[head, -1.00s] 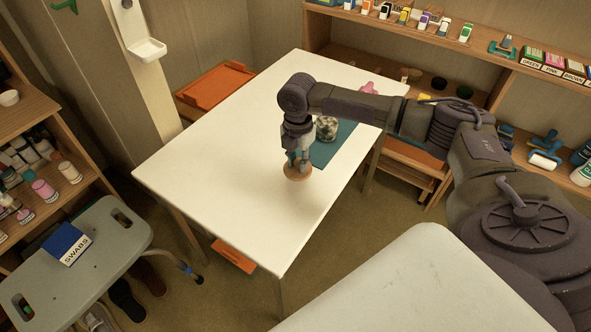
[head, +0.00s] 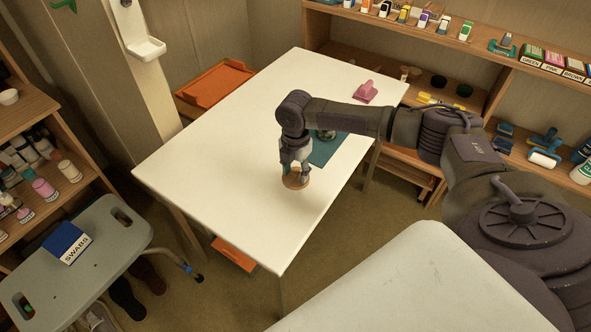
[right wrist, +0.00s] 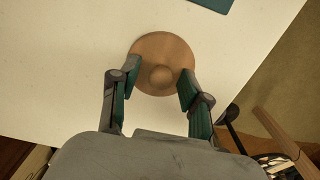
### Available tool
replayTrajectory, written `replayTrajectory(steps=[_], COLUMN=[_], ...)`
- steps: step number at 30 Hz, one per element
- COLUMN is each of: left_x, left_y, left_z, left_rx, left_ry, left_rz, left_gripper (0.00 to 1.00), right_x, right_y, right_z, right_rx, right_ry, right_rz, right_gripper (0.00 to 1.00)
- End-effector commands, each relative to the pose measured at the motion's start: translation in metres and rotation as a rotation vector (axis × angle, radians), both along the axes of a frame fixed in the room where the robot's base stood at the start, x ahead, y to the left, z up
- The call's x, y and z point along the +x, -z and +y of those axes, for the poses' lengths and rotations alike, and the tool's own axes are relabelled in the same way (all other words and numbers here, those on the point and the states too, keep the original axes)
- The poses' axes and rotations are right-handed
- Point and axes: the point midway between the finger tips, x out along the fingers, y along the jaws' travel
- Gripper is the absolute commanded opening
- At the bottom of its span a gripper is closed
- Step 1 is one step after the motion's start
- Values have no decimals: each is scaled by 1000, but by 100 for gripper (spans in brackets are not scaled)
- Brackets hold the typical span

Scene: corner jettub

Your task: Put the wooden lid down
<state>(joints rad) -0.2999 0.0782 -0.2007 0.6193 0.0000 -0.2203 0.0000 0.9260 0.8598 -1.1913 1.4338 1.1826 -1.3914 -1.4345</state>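The round wooden lid (head: 297,184) appears to lie flat on the white table, knob up, near the table's right edge. In the right wrist view the lid (right wrist: 160,50) shows its round knob between my fingers. My right gripper (head: 296,175) points down at the lid. In the right wrist view my right gripper (right wrist: 159,76) has its fingers spread on either side of the knob, with gaps between them and it. A patterned jar (head: 326,134) stands on the teal mat (head: 330,149), mostly hidden behind my right arm. My left gripper is out of view.
The white table (head: 220,150) is clear left of and in front of the lid. A pink object (head: 366,92) lies near the far right edge. A grey stool (head: 85,265) with a swabs box (head: 65,243) stands at the left.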

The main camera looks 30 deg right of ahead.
Motion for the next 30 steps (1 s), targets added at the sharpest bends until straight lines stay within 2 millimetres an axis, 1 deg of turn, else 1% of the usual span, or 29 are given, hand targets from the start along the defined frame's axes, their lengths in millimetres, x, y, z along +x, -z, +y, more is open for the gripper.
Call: replayTrajectory(steps=[7, 11, 14, 21, 24, 27, 30], left_x=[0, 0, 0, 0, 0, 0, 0], left_y=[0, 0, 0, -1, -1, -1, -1], left_z=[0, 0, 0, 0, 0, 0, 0], left_rx=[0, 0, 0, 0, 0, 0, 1], left_ry=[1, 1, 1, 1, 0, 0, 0], left_rz=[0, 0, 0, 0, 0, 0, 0], left_gripper=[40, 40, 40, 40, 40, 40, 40], right_x=[0, 1, 1, 1, 1, 1, 1], right_y=[-1, -10, -26, -79, -97, -111, -119], right_z=[0, 0, -1, -1, 0, 0, 0], right_rx=[0, 0, 0, 0, 1, 0, 0], right_ry=[0, 0, 0, 1, 0, 0, 0], right_rz=[0, -3, -5, -5, -4, -2, -2], right_gripper=[48, 48, 48, 48, 48, 48, 48])
